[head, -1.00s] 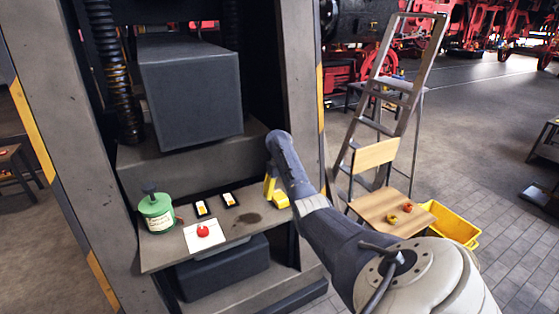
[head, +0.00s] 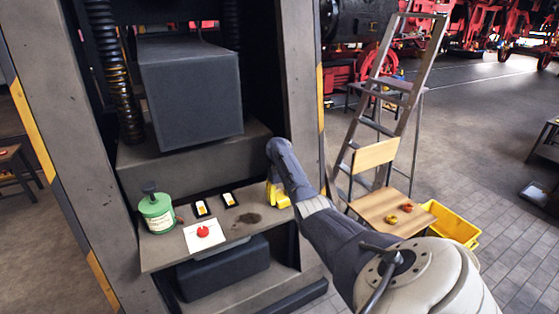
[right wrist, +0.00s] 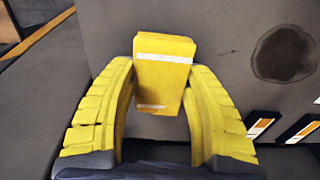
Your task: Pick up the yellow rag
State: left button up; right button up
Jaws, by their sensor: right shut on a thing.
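The yellow rag (right wrist: 164,64) is a folded block with white stripes, seen in the right wrist view between the two yellow fingers of my right gripper (right wrist: 163,78). The fingers press on its sides and are shut on it. In the head view my right gripper (head: 276,193) is at the right end of the grey shelf (head: 172,254), its fingers low over the surface. There the rag and the yellow fingers blend together. I cannot tell whether the rag still touches the shelf. My left gripper is out of view.
On the shelf stand a green canister (head: 157,213), a white sheet (head: 194,240) with a red object (head: 203,231), and two small dark-framed cards (head: 230,200). A dark stain (head: 247,222) lies left of my gripper. A grey block (head: 190,95) hangs above. A wooden chair (head: 388,210) stands right.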

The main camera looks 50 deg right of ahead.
aim_at(280, 196)
jog(key=shift+c, duration=1.4)
notch_tip(280, 196, up, 10)
jog(key=shift+f, duration=0.1)
jog(key=o, duration=0.6)
jog(key=c, duration=0.5)
